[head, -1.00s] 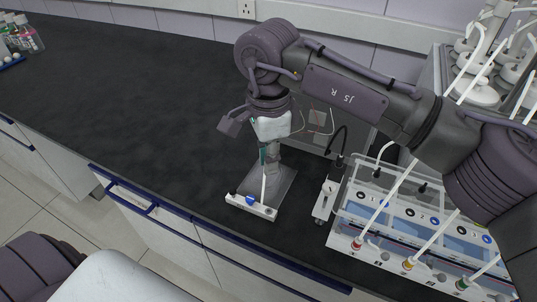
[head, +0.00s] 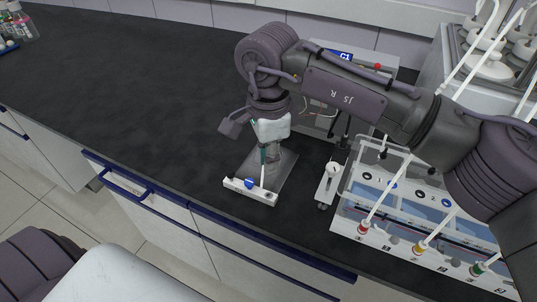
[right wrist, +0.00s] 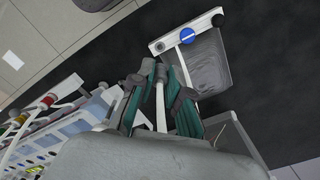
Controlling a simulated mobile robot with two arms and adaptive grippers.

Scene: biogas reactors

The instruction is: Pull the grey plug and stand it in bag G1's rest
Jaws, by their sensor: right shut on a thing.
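My right gripper (head: 264,154) hangs over a flat grey piece, probably a bag (head: 284,172), with its fingers pointing down. In the right wrist view its teal-padded fingers (right wrist: 160,82) are shut around a slim white stem (right wrist: 161,112). The fingers hide much of the held piece, and I cannot tell whether it is the grey plug. A white bar (head: 236,187) with a blue knob (head: 249,183) lies along the grey piece's front edge. In the head view the stem's lower end (head: 263,177) is near this bar; contact is unclear. My left gripper is out of view.
A blue G1 sign (head: 339,55) is on a grey box behind my right arm. A white stand (head: 327,186) and a clear rack (head: 345,222) with red-, yellow- and green-ended tubes are to the right.

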